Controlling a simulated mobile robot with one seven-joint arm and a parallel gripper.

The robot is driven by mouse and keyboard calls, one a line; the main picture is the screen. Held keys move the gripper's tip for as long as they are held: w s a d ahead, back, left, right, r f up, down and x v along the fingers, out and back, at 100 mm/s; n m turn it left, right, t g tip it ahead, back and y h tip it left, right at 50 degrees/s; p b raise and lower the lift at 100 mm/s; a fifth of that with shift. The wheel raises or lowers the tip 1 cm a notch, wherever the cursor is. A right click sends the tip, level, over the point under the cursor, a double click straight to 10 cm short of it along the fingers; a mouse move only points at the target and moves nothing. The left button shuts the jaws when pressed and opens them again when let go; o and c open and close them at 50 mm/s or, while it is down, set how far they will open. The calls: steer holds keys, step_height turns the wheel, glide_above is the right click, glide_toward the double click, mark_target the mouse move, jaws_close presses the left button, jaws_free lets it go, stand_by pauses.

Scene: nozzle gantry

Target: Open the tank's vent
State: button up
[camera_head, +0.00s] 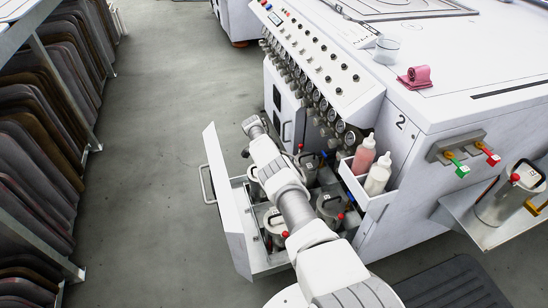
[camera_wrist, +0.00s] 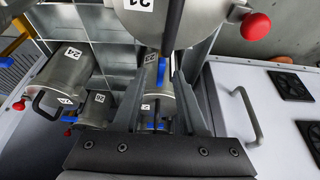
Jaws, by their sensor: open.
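Several metal tanks with lids, dark handles and red ball knobs stand in the pulled-out drawer (camera_head: 262,266). In the wrist view a large tank (camera_wrist: 200,14), its number label upside down, fills the top middle. A red ball knob (camera_wrist: 256,26) sticks out at its right. I cannot tell which fitting is the vent. My gripper (camera_wrist: 168,68) is open, with its two grey fingers pointing toward this tank. A dark bar and a blue part show between the fingers; contact cannot be told. In the head view my arm reaches over the drawer and the fingers cannot be made out.
Smaller tanks (camera_wrist: 68,66) stand at left in the wrist view. A white panel with a handle (camera_wrist: 246,115) is close at right. A white side bin (camera_head: 352,183) holds two bottles. Another tank (camera_head: 497,208) stands on a shelf at right. The floor (camera_head: 160,110) at left is clear.

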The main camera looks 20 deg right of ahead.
steer(key=p+v, duration=1)
steer(key=v, duration=0.7)
steer(key=shift+a+p, duration=0.15)
steer(key=shift+p, duration=0.2)
steer(key=shift+r, duration=0.15)
